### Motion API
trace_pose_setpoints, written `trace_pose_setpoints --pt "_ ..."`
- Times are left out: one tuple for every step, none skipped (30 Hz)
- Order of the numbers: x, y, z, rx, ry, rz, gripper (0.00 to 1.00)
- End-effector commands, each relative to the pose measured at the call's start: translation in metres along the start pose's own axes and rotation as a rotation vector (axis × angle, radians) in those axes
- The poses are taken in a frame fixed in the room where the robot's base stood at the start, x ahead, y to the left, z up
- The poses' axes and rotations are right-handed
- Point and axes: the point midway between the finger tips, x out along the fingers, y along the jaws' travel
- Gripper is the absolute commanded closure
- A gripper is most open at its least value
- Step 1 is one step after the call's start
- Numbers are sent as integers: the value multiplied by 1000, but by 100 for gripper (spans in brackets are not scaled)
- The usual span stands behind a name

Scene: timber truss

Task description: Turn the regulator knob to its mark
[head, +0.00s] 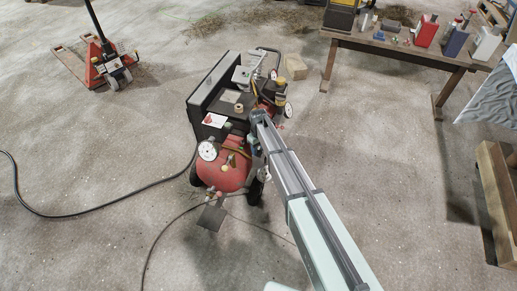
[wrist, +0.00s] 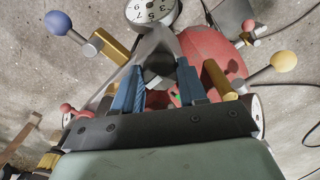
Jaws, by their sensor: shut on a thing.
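The compressor with its red tank (head: 225,172) stands on the floor in the middle of the head view; the tank also shows in the wrist view (wrist: 222,52). My arm reaches over its right side, and the arm hides the gripper's contact there. In the wrist view the blue fingers of my gripper (wrist: 158,80) are closed around a dark, blocky piece, which appears to be the regulator knob (wrist: 157,64). The fingers cover its sides. I cannot make out its mark. A white dial gauge (wrist: 150,10) lies just beyond the fingertips.
Levers with a blue ball (wrist: 58,22) and a yellow ball (wrist: 283,62) stick out on either side of my gripper. A second gauge (head: 288,109) sits at the compressor's right. Hoses lie on the floor. A workbench (head: 390,45) stands at the back right, a pallet jack (head: 98,65) at the back left.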

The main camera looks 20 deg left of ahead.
Motion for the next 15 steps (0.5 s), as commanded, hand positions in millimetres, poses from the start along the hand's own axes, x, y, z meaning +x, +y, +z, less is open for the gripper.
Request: trace_pose_setpoints --pt "0 0 0 -3 0 0 89" --pt "0 0 0 -3 0 0 89" --pt "0 0 0 -3 0 0 89" --pt "0 0 0 -3 0 0 89" --pt "0 0 0 -3 0 0 89" --pt "0 0 0 -3 0 0 89" --pt "0 0 0 -3 0 0 89" --pt "0 0 0 -3 0 0 89" --pt "0 0 0 -3 0 0 56" --pt "0 0 0 -3 0 0 54" --pt "0 0 0 -2 0 1 51" --pt "0 0 0 -2 0 0 47" --pt "0 0 0 -2 0 0 44" --pt "0 0 0 -2 0 0 41" --pt "0 0 0 -2 0 0 37"
